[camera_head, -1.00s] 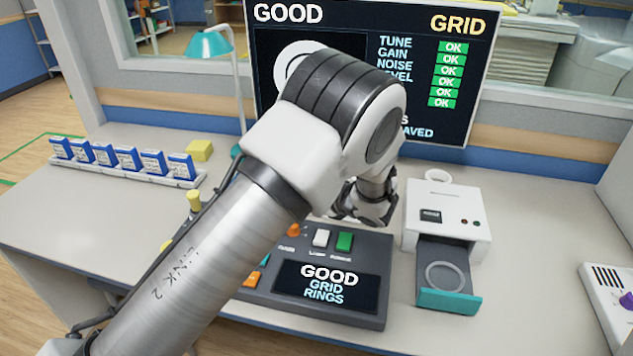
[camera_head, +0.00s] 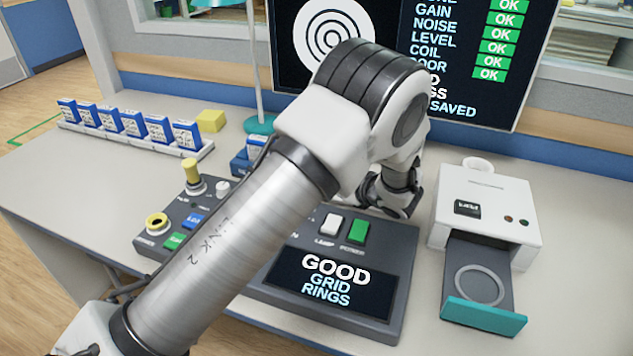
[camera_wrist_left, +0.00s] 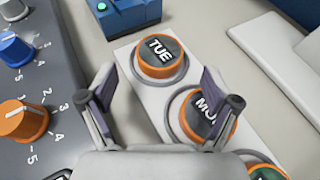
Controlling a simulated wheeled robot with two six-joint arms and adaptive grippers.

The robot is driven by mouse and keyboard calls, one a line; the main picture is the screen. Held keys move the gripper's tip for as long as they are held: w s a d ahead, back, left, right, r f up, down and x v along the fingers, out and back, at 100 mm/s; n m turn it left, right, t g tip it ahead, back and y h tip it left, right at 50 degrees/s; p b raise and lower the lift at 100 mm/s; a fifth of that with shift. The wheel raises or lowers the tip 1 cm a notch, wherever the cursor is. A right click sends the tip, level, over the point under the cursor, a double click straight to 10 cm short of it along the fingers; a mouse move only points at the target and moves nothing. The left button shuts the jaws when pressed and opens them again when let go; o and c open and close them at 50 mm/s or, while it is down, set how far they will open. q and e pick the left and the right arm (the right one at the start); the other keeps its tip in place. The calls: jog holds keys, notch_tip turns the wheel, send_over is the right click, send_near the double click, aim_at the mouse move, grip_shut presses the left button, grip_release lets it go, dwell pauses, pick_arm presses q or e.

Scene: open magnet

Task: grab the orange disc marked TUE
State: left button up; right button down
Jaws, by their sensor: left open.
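In the left wrist view, the TUE disc (camera_wrist_left: 160,58) has an orange rim and a dark top with white letters. It sits in a ringed seat at the far end of a pale rack (camera_wrist_left: 150,97). My left gripper (camera_wrist_left: 163,95) is open and empty, its fingers on the near side of TUE, which lies ahead of the gap between them. A second orange-rimmed disc, reading MO with the rest covered (camera_wrist_left: 207,115), is partly behind the right finger. In the head view the left gripper (camera_head: 393,200) is behind the console, and the discs are hidden. My right gripper is not in view.
The console (camera_head: 395,265) with knobs (camera_wrist_left: 24,120) stands close to the left gripper. A blue box (camera_wrist_left: 128,12) lies beyond TUE. A third disc (camera_wrist_left: 266,172) shows at the bottom edge. A white machine (camera_head: 490,205) with an open drawer stands to the right.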

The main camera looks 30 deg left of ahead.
pick_arm(q)
jog(key=x, duration=0.5)
jog(key=shift+w+a+r, duration=0.1)
jog(key=shift+w+a, duration=0.1)
jog(key=shift+a, duration=0.2)
jog(key=shift+d, duration=0.1)
jog(key=shift+c, duration=1)
jog(key=shift+s, duration=0.1)
jog(key=c, duration=1.1)
jog(key=shift+o, duration=0.2)
